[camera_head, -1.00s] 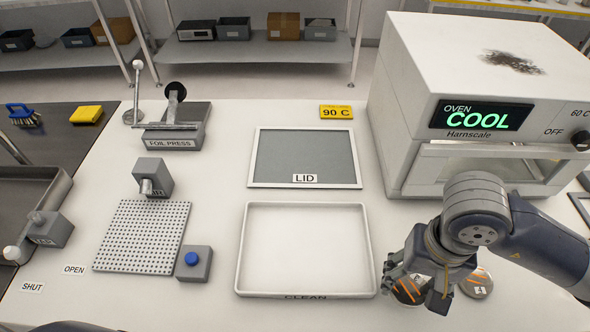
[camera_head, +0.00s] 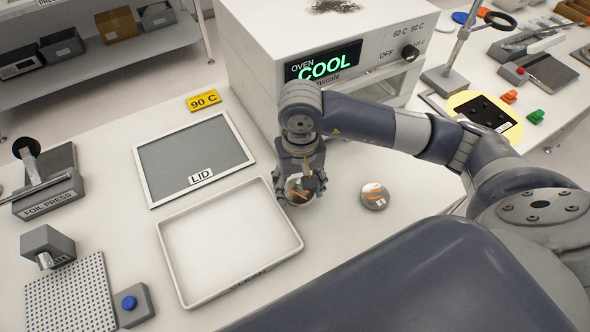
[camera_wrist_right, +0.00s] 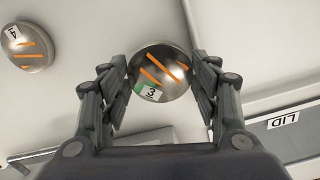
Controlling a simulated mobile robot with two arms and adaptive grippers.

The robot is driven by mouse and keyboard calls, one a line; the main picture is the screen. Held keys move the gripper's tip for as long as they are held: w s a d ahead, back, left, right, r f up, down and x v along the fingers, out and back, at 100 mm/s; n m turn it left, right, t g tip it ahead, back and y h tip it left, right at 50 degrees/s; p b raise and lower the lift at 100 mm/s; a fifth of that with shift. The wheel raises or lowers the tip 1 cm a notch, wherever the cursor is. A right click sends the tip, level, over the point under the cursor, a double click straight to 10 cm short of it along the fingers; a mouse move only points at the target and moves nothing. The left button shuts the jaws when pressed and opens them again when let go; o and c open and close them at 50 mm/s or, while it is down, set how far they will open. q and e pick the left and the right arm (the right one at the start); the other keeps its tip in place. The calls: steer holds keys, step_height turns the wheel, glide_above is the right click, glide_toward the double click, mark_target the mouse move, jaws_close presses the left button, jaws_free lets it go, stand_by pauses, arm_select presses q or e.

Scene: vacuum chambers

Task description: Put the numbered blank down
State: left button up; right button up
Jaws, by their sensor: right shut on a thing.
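My right gripper (camera_head: 300,186) is beside the right edge of the white tray marked CLEAN (camera_head: 172,263), in front of the oven. In the right wrist view its two fingers (camera_wrist_right: 160,80) are shut on a round metal blank (camera_wrist_right: 160,68) with orange stripes and a tag reading 3. In the head view this blank (camera_head: 297,195) is partly hidden by the fingers. I cannot tell whether it touches the table. A second striped blank (camera_head: 374,196) lies on the table to the right. It also shows in the right wrist view (camera_wrist_right: 27,46), tagged 4. My left gripper is out of view.
The tray is empty. A grey panel marked LID (camera_head: 195,158) lies behind it. The oven (camera_head: 300,50) reads COOL and stands close behind my right arm. A foil press (camera_head: 50,185) and a perforated plate (camera_head: 70,295) are at the left. Bare table surrounds the second blank.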

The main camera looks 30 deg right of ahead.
steer(key=w, duration=0.1)
steer(key=w+d, duration=0.1)
steer(key=w, duration=0.1)
steer(key=w+p, duration=0.1)
steer(key=shift+w+d+f, duration=0.1)
steer(key=shift+w+d, duration=0.1)
steer(key=shift+d, duration=0.1)
steer(key=shift+w+f+p, duration=0.15)
steer(key=shift+f+p, duration=0.1)
steer(key=shift+p, duration=0.2)
step_height(320, 180, down, 3)
steer(key=shift+r+p, duration=0.1)
steer(key=shift+p, duration=0.55)
steer(key=shift+f, duration=0.2)
steer(key=shift+f+b, duration=0.2)
steer(key=shift+b, duration=0.15)
steer(key=o, duration=1.5)
steer(key=shift+c, duration=0.2)
steer(key=shift+r, duration=0.15)
